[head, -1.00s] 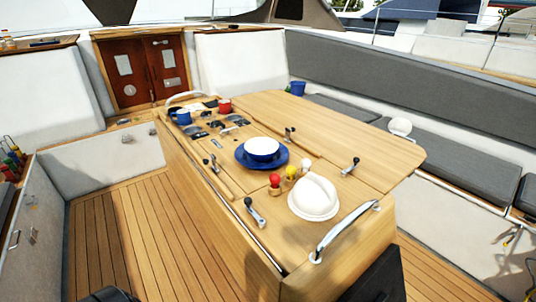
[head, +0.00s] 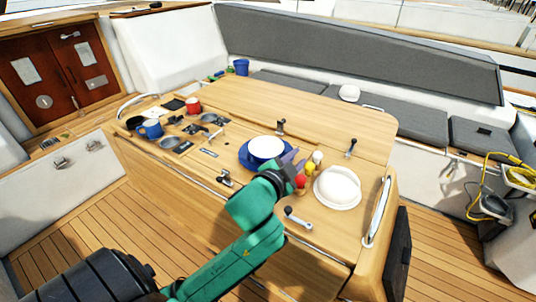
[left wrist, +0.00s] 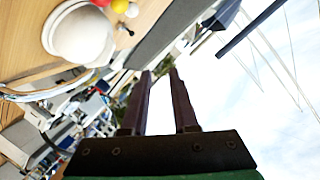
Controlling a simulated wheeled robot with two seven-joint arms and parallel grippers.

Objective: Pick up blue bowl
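The blue bowl (head: 266,147), with a white inside and a dark blue outer edge, sits on a blue plate (head: 247,160) on the wooden table. My left gripper (head: 293,158) is by the right edge of the plate, close to the bowl; I cannot tell its height above the table. In the left wrist view its two fingers (left wrist: 162,75) are apart with nothing between them but background. The wrist and gripper hide the right front part of the plate. The bowl does not show in the left wrist view. My right gripper is not in view.
A white domed dish (head: 338,187) and small red (head: 300,181), yellow (head: 310,168) and white (head: 318,157) balls stand right of the gripper. Blue (head: 150,128) and red (head: 193,105) mugs are at the left. A metal rail (head: 376,212) edges the right end. The table's far half is clear.

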